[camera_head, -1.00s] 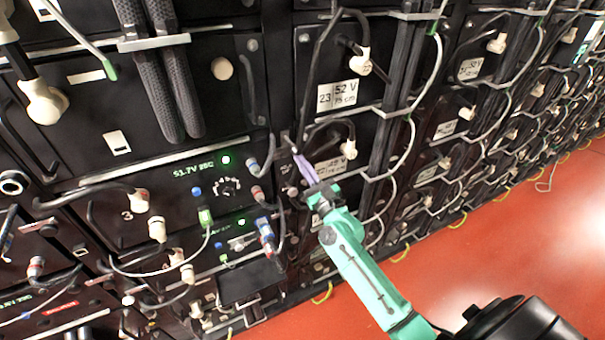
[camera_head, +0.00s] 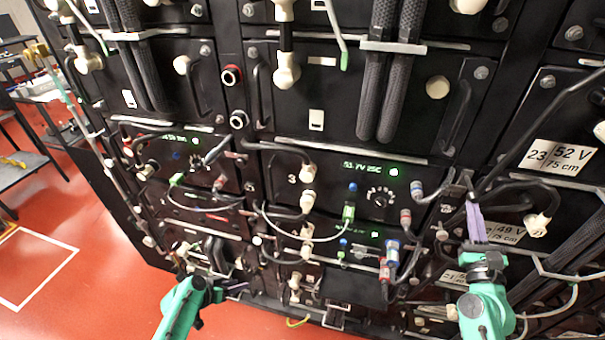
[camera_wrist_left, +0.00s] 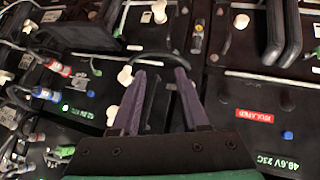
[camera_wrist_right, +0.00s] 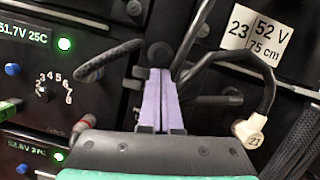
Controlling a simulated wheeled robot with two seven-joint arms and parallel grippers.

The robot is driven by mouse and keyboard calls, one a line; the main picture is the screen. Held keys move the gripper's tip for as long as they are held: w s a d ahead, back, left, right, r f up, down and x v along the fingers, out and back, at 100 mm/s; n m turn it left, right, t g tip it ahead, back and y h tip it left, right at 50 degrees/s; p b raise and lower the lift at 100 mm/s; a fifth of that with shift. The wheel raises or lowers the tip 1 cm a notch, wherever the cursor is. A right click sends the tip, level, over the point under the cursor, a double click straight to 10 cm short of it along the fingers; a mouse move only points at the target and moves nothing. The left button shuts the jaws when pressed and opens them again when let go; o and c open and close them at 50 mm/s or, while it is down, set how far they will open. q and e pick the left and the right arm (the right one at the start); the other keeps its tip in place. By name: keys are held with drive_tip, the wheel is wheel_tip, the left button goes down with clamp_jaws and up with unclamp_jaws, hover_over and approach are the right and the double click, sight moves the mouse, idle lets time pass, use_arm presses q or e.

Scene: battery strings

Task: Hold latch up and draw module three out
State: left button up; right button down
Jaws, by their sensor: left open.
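Module three (camera_head: 330,184) is the black unit marked 3, with a green 51.7V 25C display, seated in the rack. Its display and dial panel (camera_wrist_right: 90,32) also show at the left of the right wrist view. My right gripper (camera_head: 474,222) is upright just right of its front. In the right wrist view the purple fingers (camera_wrist_right: 160,98) are together, with a dark knob-like piece at their tips. I cannot tell whether a latch is between them. My left gripper (camera_head: 236,290) is low, below and left of module three; its spread fingers (camera_wrist_left: 158,95) look empty.
Cables and white plugs (camera_head: 308,200) crowd the module fronts. Red and blue connectors (camera_head: 388,262) hang below module three's right side. A 23 / 52 V label (camera_head: 558,157) is on the right. Open red floor (camera_head: 60,250) and a bench (camera_head: 22,165) lie left.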

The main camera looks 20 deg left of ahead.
use_arm(q)
drive_tip(key=w+r+m+t+h, duration=0.2)
drive_tip(key=w+r, duration=0.1)
drive_tip(key=r, duration=0.7)
drive_tip(key=w+r+m+t+h, duration=0.2)
drive_tip(key=w+r, duration=0.1)
drive_tip(key=r, duration=0.7)
drive_tip(key=w+r+m+t+h, duration=0.2)
drive_tip(key=w+r, duration=0.2)
drive_tip(key=r, duration=0.7)
drive_tip(key=shift+m+t, duration=0.3)
drive_tip(key=shift+w+d, duration=0.15)
drive_tip(key=x, duration=1.2)
clamp_jaws()
